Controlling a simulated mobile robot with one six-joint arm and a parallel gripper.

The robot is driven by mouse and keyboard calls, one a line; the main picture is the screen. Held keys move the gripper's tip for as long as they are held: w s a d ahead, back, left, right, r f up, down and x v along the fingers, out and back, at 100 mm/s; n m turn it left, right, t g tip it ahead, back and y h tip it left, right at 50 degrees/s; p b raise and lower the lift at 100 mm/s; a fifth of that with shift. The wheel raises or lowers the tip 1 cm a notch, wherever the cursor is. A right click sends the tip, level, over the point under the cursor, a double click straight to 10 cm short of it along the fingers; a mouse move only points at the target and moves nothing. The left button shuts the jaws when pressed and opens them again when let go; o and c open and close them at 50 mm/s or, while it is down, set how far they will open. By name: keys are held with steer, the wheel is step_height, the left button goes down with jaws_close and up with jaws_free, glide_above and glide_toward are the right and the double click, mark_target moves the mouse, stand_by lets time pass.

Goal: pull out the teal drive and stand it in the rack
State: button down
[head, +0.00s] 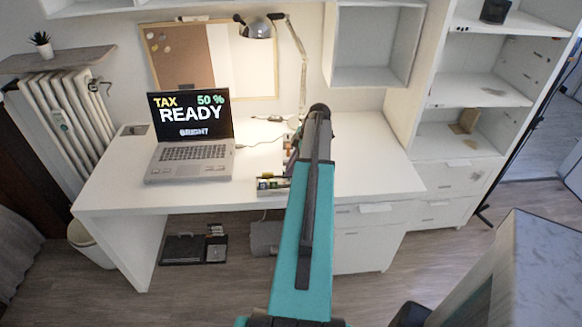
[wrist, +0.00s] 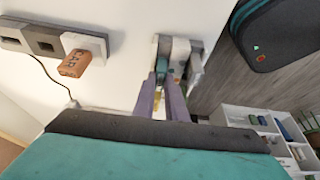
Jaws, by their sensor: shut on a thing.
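My gripper (wrist: 164,82), with purple fingers, is shut on the small teal drive (wrist: 162,65) in the wrist view. The drive is at the left part of a small white and grey rack (wrist: 180,46); I cannot tell if it stands in a slot or is just above one. The fingers hide its lower part. In the head view the rack (head: 271,184) shows at the desk's front edge, left of my arm. My arm mostly hides the gripper there, and the teal drive cannot be made out.
A grey and white port hub (wrist: 55,38) with an orange-brown drive marked CAR (wrist: 74,63) lies left of the rack in the wrist view. An open laptop (head: 190,140) and a lamp (head: 255,27) stand on the white desk (head: 375,165). The desk's right part is clear.

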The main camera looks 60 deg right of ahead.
steer(key=shift+f, duration=0.25)
steer(key=c, duration=1.7)
jaws_free()
steer(key=shift+b+v, duration=1.45)
steer(key=shift+v, duration=5.45)
steer(key=shift+a, duration=0.1)
